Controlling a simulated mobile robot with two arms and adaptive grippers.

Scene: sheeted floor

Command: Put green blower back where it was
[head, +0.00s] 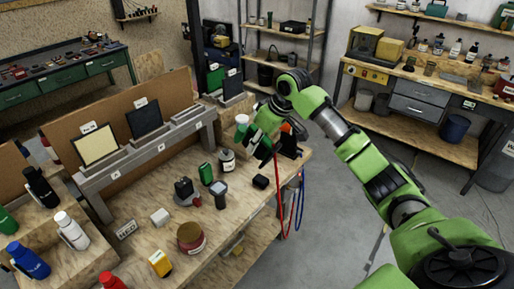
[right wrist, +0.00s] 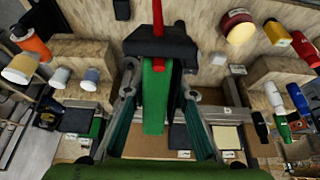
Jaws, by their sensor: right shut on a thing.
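The green blower (right wrist: 154,95) is between the fingers of my right gripper (right wrist: 155,125) in the right wrist view, with a black part and a red tube at its upper end. The gripper is shut on it. In the head view my right gripper (head: 264,142) is over the far right end of the wooden workbench (head: 145,240). There the gripper and nearby objects largely hide the blower, and I cannot tell whether it touches the bench. My left gripper is not in view.
A raised wooden shelf with slots and panels (head: 97,146) runs along the bench's back. Bottles crowd the left. Floor (head: 340,215) on the right is clear.

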